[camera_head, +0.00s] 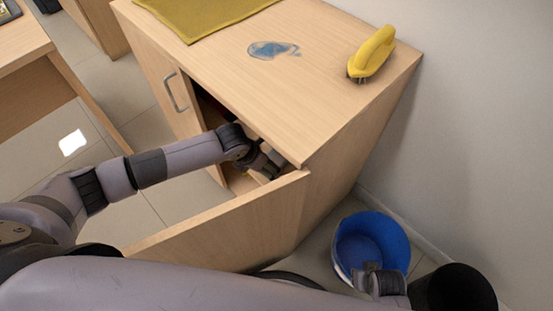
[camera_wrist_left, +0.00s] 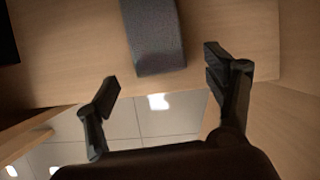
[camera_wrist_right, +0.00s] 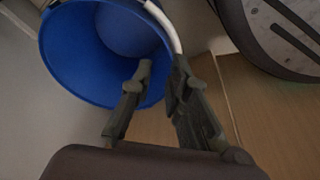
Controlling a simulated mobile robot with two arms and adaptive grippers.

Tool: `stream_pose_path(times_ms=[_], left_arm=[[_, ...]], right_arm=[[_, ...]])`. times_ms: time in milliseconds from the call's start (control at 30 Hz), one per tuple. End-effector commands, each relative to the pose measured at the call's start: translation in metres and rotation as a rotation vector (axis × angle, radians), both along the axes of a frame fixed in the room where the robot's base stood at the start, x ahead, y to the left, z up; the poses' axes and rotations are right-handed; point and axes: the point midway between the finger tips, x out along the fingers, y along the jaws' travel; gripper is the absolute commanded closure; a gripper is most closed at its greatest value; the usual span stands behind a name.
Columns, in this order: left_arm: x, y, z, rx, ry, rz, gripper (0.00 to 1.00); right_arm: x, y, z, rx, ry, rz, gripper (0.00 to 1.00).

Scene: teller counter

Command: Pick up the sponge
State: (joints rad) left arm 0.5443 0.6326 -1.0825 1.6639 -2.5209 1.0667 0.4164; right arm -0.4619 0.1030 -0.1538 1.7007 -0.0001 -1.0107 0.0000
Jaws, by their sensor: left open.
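A dark grey block that looks like the sponge (camera_wrist_left: 153,38) lies on the wooden shelf inside the cabinet, at the top middle of the left wrist view. In the head view I cannot make it out. My left gripper (camera_head: 268,166) reaches through the open cabinet front. In the left wrist view its fingers (camera_wrist_left: 160,75) are spread, with the block ahead of and between them, not clasped. My right gripper (camera_head: 380,281) is low beside the blue bucket (camera_head: 372,244). In the right wrist view its fingers (camera_wrist_right: 163,72) are apart, in front of the bucket's rim and pale handle.
The cabinet top (camera_head: 300,110) carries a yellow brush (camera_head: 372,52), a yellow-green cloth (camera_head: 205,12) and a blue smear (camera_head: 272,50). An open door (camera_head: 220,225) stands below my left arm. A black bin (camera_head: 455,290) stands right of the bucket, near the wall (camera_head: 475,130).

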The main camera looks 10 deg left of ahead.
Motion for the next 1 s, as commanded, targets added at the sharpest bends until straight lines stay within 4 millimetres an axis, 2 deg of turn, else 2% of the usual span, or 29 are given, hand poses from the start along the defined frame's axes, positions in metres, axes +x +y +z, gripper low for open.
stream_pose_path(times_ms=[167, 367, 467, 600, 867, 1000], left_arm=[[0.01, -0.006, 0.0, 0.001, -0.001, -0.001, 0.23], [0.039, -0.023, 0.0, 0.0, -0.001, 0.0, 0.23], [0.042, -0.024, -0.018, 0.002, 0.003, 0.001, 0.23], [0.046, -0.026, -0.027, 0.001, 0.0, 0.0, 0.23], [0.047, -0.026, -0.028, 0.002, 0.0, -0.001, 0.24], [0.047, -0.026, -0.028, 0.001, 0.0, 0.0, 0.33]], right_arm=[[0.002, 0.0, 0.003, 0.001, -0.004, 0.0, 0.84], [0.006, 0.0, 0.016, 0.001, -0.011, -0.002, 0.84], [0.009, 0.001, 0.028, 0.001, -0.018, -0.003, 0.84], [0.012, 0.001, 0.039, 0.001, -0.022, -0.004, 0.84], [0.012, 0.001, 0.041, 0.001, -0.022, -0.004, 0.84], [0.012, 0.001, 0.041, 0.001, -0.022, -0.004, 0.84]])
